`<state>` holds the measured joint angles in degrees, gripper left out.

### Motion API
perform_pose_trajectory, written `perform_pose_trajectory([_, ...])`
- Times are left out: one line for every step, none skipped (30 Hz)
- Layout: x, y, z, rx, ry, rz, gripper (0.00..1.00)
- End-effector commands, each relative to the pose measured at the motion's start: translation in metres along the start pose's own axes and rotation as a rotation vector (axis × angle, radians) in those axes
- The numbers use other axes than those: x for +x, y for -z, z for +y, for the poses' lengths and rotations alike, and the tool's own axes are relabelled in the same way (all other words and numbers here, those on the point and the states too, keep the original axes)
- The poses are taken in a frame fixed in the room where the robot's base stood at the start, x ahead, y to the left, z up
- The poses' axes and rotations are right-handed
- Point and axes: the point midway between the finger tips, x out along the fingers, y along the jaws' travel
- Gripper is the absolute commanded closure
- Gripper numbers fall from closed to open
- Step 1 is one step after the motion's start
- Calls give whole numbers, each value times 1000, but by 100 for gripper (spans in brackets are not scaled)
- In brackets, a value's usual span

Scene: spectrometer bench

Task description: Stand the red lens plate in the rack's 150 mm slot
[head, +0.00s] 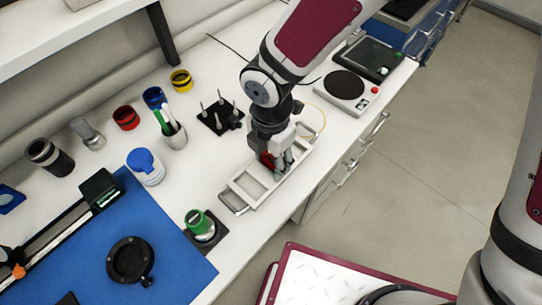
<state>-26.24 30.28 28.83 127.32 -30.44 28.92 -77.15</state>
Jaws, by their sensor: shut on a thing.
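The red lens plate (266,160) shows as a small red patch between the fingers of my gripper (278,171). My gripper points down and is shut on the plate; the fingers hide most of it. The light grey rack (244,192) is a long frame with crossbars near the bench's front edge. My gripper is over its middle to far part. I cannot tell whether the plate's lower edge is in a slot or above it, and no slot marks are readable.
A hotplate (346,88) stands to the right. A blue mat (165,255) covers the front left.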

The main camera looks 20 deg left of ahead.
Motion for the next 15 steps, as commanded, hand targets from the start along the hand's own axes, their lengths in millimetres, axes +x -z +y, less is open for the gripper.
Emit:
perform_pose_trajectory([2, 0, 0, -1, 1, 1, 80])
perform_pose_trajectory([2, 0, 0, -1, 1, 2, 80])
perform_pose_trajectory([3, 0, 0, -1, 1, 2, 80])
perform_pose_trajectory([3, 0, 0, -1, 1, 2, 80])
perform_pose_trajectory([3, 0, 0, -1, 1, 2, 80])
perform_pose_trajectory([4, 0, -1, -1, 1, 3, 80])
perform_pose_trajectory([4, 0, -1, -1, 2, 3, 80])
perform_pose_trajectory([4, 0, -1, -1, 2, 3, 80])
perform_pose_trajectory([4, 0, -1, -1, 2, 3, 80])
perform_pose_trajectory([4, 0, -1, -1, 2, 4, 80])
perform_pose_trajectory([4, 0, -1, -1, 2, 4, 46])
perform_pose_trajectory([5, 1, -1, -1, 3, 4, 37])
perform_pose_trajectory([5, 1, -1, -1, 3, 4, 30])
perform_pose_trajectory([5, 1, -1, 0, 3, 4, 27])
perform_pose_trajectory([5, 1, -1, -1, 3, 4, 27])
